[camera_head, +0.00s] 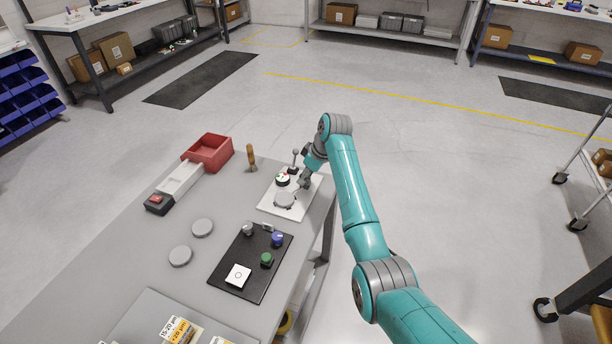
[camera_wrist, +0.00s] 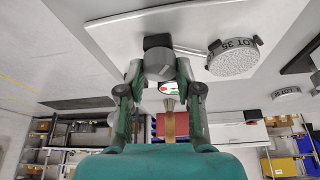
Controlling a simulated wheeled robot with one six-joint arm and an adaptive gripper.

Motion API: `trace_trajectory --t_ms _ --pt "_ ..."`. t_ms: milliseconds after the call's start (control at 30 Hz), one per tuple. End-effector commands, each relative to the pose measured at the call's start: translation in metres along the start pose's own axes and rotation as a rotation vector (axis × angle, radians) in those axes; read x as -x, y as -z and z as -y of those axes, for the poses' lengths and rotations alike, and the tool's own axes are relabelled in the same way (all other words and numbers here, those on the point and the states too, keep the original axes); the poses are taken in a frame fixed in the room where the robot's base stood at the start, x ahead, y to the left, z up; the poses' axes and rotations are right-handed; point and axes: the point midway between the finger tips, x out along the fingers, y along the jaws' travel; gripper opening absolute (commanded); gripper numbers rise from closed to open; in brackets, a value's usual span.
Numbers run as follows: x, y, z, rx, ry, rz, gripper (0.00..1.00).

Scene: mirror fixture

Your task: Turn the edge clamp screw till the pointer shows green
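A white plate (camera_head: 271,205) lies at the table's far right corner. It bears a small round dial (camera_head: 282,179) with green and red on its face and a grey disc (camera_head: 285,200), marked LOT 35 in the wrist view (camera_wrist: 233,62). A grey cylindrical knob (camera_wrist: 159,64) on a black block, seemingly the clamp screw, sits between my fingertips. My gripper (camera_wrist: 159,75) looks open, with narrow gaps beside the knob. The dial (camera_wrist: 168,87) shows partly behind the knob; I cannot read its pointer. My gripper (camera_head: 304,181) is over the plate's right side.
A ball-topped post (camera_head: 294,158) stands at the plate's back. A wooden handle (camera_head: 251,157) and a red bin (camera_head: 208,151) stand to the left. A black panel (camera_head: 228,272) with knobs lies nearer. Two grey discs (camera_head: 180,255) lie left of it. Floor beyond the table is clear.

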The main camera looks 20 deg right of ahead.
Motion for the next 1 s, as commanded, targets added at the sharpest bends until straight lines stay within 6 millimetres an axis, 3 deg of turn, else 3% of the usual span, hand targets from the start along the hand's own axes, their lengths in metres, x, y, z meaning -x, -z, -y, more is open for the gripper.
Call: trace_trajectory --t_ms 467,1000 --pt "-0.0003 -0.0001 0.0006 -0.088 -0.038 0.0 0.0" --pt "-0.0003 0.0001 0.0017 -0.475 -0.197 0.0 0.0"
